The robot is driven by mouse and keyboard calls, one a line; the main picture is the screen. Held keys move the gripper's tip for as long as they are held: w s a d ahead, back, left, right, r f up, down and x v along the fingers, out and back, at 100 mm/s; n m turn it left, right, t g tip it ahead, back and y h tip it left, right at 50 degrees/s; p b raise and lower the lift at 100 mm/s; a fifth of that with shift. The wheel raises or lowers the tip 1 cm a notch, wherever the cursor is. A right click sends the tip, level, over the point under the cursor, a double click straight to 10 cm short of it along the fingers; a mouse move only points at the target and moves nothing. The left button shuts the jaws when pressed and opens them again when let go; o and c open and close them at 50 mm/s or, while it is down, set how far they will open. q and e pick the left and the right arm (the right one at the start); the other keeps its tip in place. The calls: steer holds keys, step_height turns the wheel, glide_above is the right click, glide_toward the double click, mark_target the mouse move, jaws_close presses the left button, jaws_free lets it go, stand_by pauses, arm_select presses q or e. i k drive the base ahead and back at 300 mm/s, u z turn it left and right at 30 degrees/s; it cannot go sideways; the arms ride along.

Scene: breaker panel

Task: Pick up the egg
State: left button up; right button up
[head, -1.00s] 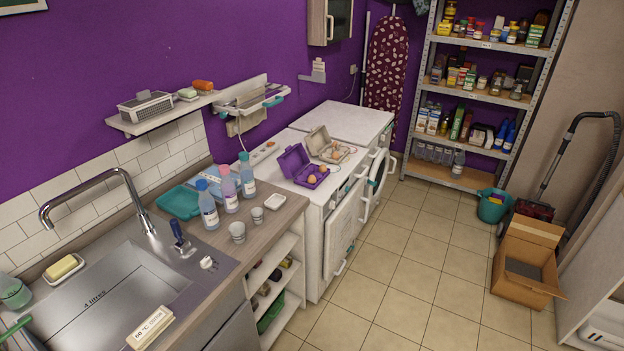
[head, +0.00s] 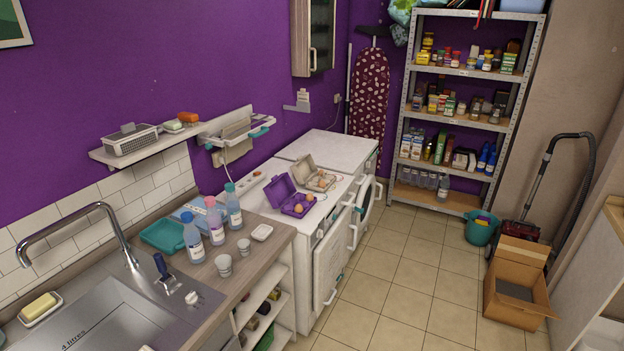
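An open purple egg carton (head: 297,208) sits on top of the nearer white appliance. A brown egg (head: 298,209) and another egg (head: 310,198) rest in it. Just behind it stands an open grey-beige carton (head: 303,169), its lid up, with at least one orange-brown egg (head: 322,182) in it. The eggs are small and their exact number is hard to tell. Neither of my grippers shows in the head view.
Bottles (head: 215,221) and small cups (head: 223,265) stand on the counter (head: 270,245) left of the appliances (head: 333,148). An open cardboard box (head: 513,295) and a teal bucket (head: 479,232) are on the floor at right. The tiled floor (head: 400,265) between is clear.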

mark_target(298, 208)
steer(key=z, duration=0.9)
steer(key=i, duration=4.85)
steer(key=u, duration=3.05)
